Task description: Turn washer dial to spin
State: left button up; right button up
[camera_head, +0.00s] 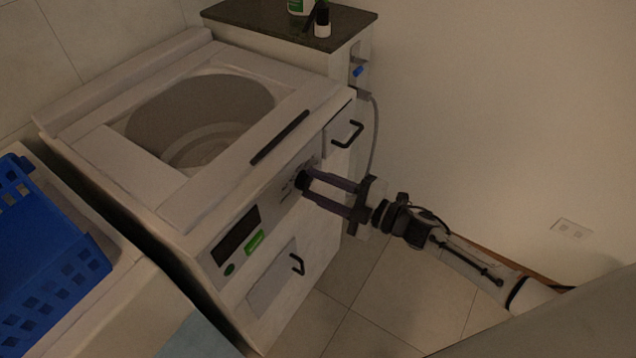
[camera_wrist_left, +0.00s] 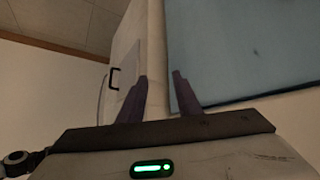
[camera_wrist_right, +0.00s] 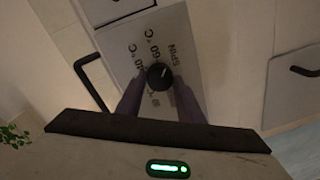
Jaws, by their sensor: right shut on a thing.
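The white washer (camera_head: 185,215) has an open top and a front panel with a black dial (camera_wrist_right: 159,76). Around the dial, the right wrist view shows printed temperature labels and the word SPIN at its upper right. A light mark on the dial seems to slant toward the upper right; its exact setting is hard to read. My right gripper (camera_head: 305,187) is at the panel, its purple fingers shut on the dial from both sides. My left gripper (camera_wrist_left: 160,82) is open and empty, near a blue-grey surface; it is not visible in the head view.
A blue basket (camera_head: 50,265) stands left of the washer. A dark-topped cabinet (camera_head: 290,18) with bottles is behind it. Black handles (camera_head: 347,134) and (camera_head: 297,264) stick out near the dial. Tiled floor (camera_head: 375,320) in front is clear.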

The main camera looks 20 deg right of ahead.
jog(key=shift+m, duration=1.9)
jog(key=o, duration=1.1)
jog(key=v, duration=1)
jog(key=shift+d+f, duration=0.15)
jog(key=shift+d, duration=0.05)
